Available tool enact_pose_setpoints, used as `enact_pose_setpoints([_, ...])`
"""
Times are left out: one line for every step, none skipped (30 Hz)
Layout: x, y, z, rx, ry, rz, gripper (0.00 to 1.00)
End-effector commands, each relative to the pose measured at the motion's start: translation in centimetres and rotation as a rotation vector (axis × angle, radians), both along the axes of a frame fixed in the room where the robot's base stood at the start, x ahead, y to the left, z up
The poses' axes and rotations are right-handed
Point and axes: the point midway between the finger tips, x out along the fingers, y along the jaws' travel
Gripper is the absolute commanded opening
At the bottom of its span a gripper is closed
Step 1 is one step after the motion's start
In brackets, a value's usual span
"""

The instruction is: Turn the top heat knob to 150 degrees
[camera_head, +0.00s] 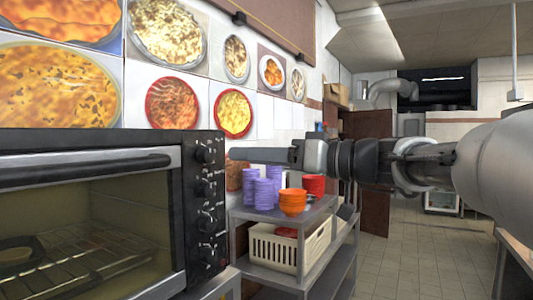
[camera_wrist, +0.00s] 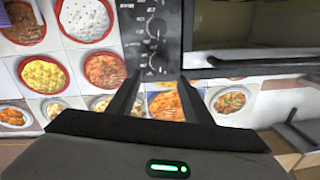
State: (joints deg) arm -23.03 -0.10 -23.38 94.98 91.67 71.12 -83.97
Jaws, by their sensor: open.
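The black toaster oven (camera_head: 90,215) stands at the left in the head view, with a column of several dark knobs on its front panel. The top heat knob (camera_head: 205,154) is uppermost in that column. The wrist view is upside down, so this knob (camera_wrist: 157,63) is the lowest knob there. My gripper (camera_head: 234,154) is level with it, to its right in the head view. In the wrist view my gripper (camera_wrist: 160,77) is open, its two fingers apart with the knob just beyond and between the tips. Contact cannot be told. The dial setting is too small to read.
The oven door handle (camera_head: 85,164) runs beside the panel, near one finger in the wrist view. A metal shelf (camera_head: 270,213) with purple cups (camera_head: 264,193), orange bowls (camera_head: 292,201) and a cream basket (camera_head: 285,250) stands below my arm. The tiled floor (camera_head: 415,262) at right is clear.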

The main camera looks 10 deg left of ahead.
Motion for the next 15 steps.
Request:
enact_pose_setpoints([0.3,1.2,0.0,-0.001,0.003,0.005,0.46])
enact_pose_setpoints([0.6,1.8,0.1,-0.001,0.001,0.004,0.46])
enact_pose_setpoints([0.8,2.6,0.1,0.000,0.001,0.004,0.46])
enact_pose_setpoints([1.0,3.2,0.1,-0.001,0.001,0.003,0.46])
enact_pose_setpoints([1.3,3.8,0.1,-0.001,0.001,0.004,0.46])
enact_pose_setpoints([1.5,4.5,0.1,-0.001,0.001,0.002,0.46])
enact_pose_setpoints([1.7,5.1,0.0,-0.001,0.001,0.003,0.46])
enact_pose_setpoints([1.9,5.5,0.0,-0.001,0.001,0.003,0.46])
enact_pose_setpoints([2.1,6.1,0.1,0.000,0.001,0.002,0.46])
enact_pose_setpoints([2.2,6.5,0.1,-0.001,0.000,0.002,0.46])
enact_pose_setpoints([2.3,6.8,0.1,0.000,0.001,0.002,0.46])
enact_pose_setpoints([2.5,7.2,0.0,0.000,0.001,0.002,0.46])
enact_pose_setpoints([2.6,7.5,0.0,0.000,0.001,0.001,0.46])
enact_pose_setpoints([2.7,7.7,0.0,-0.001,0.001,0.000,0.46])
enact_pose_setpoints([2.8,7.9,0.0,-0.001,0.000,0.000,0.46])
